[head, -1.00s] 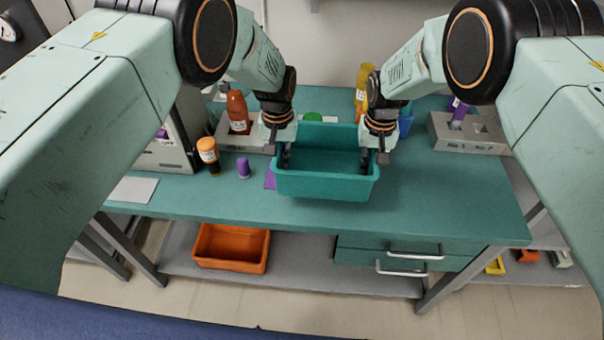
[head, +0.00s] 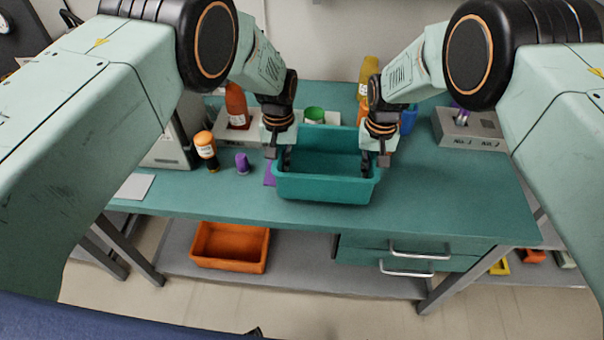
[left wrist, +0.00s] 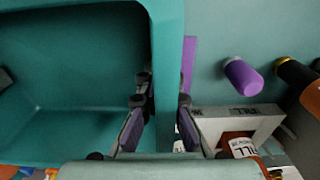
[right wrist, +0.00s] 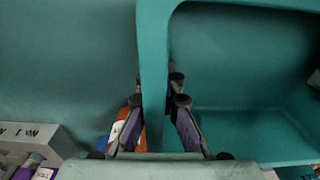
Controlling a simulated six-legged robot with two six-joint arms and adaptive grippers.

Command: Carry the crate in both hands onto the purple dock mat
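The teal crate (head: 325,188) is upright over the bench and looks empty. A strip of the purple dock mat (head: 269,174) shows at its left side, also in the left wrist view (left wrist: 189,60); the crate hides the rest. I cannot tell if the crate touches the mat or hovers above it. My left gripper (head: 281,158) has its fingers on both sides of the crate's left wall (left wrist: 166,60) and looks closed on it. My right gripper (head: 373,164) likewise clasps the right wall (right wrist: 153,60).
An orange-capped bottle (head: 206,150) and a purple vial (head: 242,164) stand left of the crate. A rack with a brown bottle (head: 237,107) and a green-topped cup (head: 314,114) are behind it. A grey rack (head: 468,130) stands at right. The bench's front and right are clear.

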